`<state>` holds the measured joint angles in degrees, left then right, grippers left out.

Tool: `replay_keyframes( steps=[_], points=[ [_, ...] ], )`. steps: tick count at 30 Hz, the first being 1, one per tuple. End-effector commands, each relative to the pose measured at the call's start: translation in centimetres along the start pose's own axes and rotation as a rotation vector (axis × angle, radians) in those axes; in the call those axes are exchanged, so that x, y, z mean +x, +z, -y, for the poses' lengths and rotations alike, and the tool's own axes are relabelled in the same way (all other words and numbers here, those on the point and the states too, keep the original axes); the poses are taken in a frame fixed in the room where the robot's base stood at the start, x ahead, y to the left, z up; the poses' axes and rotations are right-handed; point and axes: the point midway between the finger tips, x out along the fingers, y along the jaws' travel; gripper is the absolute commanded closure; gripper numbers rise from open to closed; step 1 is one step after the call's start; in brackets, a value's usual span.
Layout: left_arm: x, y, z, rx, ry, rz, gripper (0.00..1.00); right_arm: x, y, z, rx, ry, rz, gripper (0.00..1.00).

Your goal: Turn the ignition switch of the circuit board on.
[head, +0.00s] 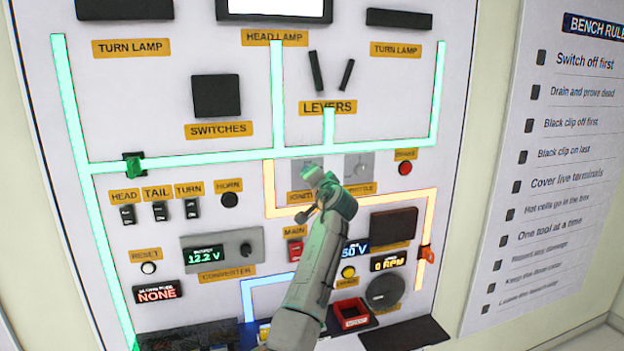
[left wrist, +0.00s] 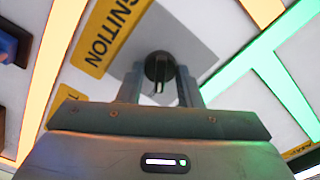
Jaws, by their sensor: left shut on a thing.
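The ignition switch (left wrist: 160,67) is a dark round knob with a pale mark, on a grey plate beside the yellow IGNITION label (left wrist: 104,38) in the left wrist view. My left gripper (left wrist: 160,84) has a finger on each side of the knob and is shut on it. In the head view my left gripper (head: 314,178) is at the ignition plate (head: 300,162) on the circuit board (head: 150,72) and hides the knob and part of the label. I cannot tell the switch's position. My right gripper is not in view.
The throttle plate (head: 359,167) and a red button (head: 405,168) are just right of the gripper. The red main switch (head: 295,250) is below it, close to my arm. Two dark levers (head: 316,70) are above. A rules sign (head: 545,150) hangs at the right.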

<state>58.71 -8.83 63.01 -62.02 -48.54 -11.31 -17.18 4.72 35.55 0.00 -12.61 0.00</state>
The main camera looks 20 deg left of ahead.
Motion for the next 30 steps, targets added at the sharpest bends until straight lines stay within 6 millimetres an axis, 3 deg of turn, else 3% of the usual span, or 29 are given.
replay_keyframes(
  steps=[21, 22, 24, 30],
  points=[
    [0.00, 0.06, -0.16, 0.079, 0.001, 0.001, 0.91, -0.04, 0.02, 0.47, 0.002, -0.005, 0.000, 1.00],
    [0.00, 0.06, -0.16, 0.079, 0.001, 0.001, 0.64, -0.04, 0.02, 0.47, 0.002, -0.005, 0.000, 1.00],
    [0.00, 0.05, -0.14, 0.078, 0.001, 0.001, 0.50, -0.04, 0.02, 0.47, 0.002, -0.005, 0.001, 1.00],
    [0.00, 0.02, -0.09, 0.077, 0.001, 0.000, 0.47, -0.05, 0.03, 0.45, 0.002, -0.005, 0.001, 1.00]
  ],
)
